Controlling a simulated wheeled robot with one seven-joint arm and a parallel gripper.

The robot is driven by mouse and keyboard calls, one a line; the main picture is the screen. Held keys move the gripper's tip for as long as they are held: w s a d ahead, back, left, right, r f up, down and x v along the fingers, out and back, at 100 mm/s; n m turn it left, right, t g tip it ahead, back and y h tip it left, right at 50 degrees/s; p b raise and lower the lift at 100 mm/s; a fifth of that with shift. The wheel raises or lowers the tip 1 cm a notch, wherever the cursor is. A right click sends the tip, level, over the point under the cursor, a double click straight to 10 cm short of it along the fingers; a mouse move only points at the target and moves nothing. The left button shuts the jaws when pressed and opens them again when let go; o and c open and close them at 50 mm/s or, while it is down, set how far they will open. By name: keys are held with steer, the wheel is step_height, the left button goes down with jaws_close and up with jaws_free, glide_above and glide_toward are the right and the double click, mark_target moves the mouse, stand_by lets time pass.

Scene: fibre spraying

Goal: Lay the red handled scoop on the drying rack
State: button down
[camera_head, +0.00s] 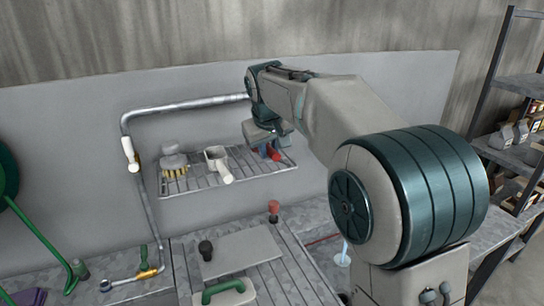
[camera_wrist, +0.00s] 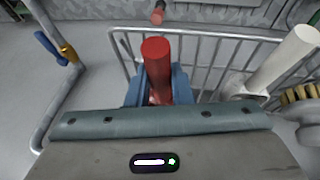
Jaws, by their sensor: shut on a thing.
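The red handled scoop shows mainly as its red handle, in the wrist view (camera_wrist: 156,62) between my blue fingers and in the head view (camera_head: 274,154). My gripper (camera_wrist: 157,85) is shut on it; in the head view the gripper (camera_head: 268,149) is at the right part of the drying rack. The scoop's bowl is hidden. The drying rack (camera_head: 235,182) is a wire shelf on the wall panel; its bars also show in the wrist view (camera_wrist: 207,50). The handle lies over the rack's bars; I cannot tell whether the scoop touches them.
A white-handled scoop (camera_head: 218,165) and a brush with yellow bristles (camera_head: 174,166) occupy the rack's left and middle. A metal pipe (camera_head: 180,106) runs along the wall above. Below is a slatted bench with a green handle (camera_head: 223,289) and a red-topped knob (camera_head: 274,207).

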steer(key=shift+f, duration=1.35)
steer(key=c, duration=1.3)
jaws_free()
steer(key=shift+f, duration=0.1)
steer(key=v, duration=1.2)
steer(key=shift+b, duration=0.3)
